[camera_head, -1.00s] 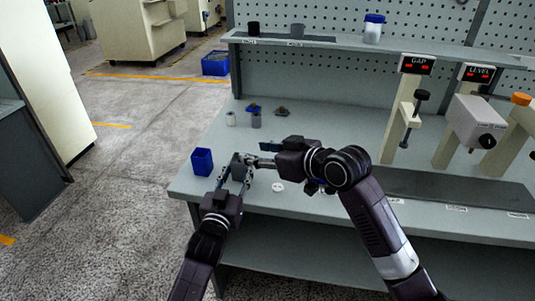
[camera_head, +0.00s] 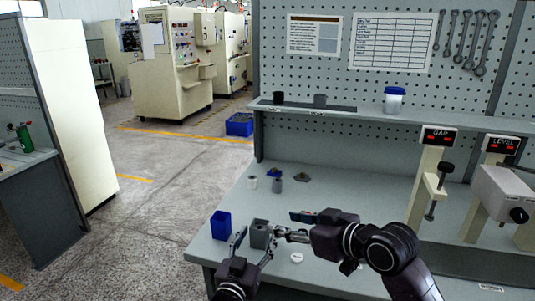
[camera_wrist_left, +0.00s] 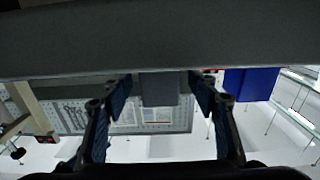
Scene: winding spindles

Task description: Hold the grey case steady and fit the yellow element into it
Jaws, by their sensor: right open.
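The grey case (camera_head: 260,235) stands near the front left of the bench. It also shows in the left wrist view (camera_wrist_left: 159,90), between the fingers. My left gripper (camera_head: 254,246) comes from the front with its fingers spread on either side of the case. In the left wrist view a narrow gap shows between each fingertip and the case. My right gripper (camera_head: 287,225) is open just right of the case, with its lower finger close to it; contact cannot be told. I see no yellow element in either view.
A blue bin (camera_head: 220,225) stands just left of the case. A white disc (camera_head: 297,258) lies in front of the right gripper. Behind stand a white cylinder (camera_head: 252,182) and a grey cylinder (camera_head: 277,186). Gauge stands (camera_head: 428,190) fill the right side.

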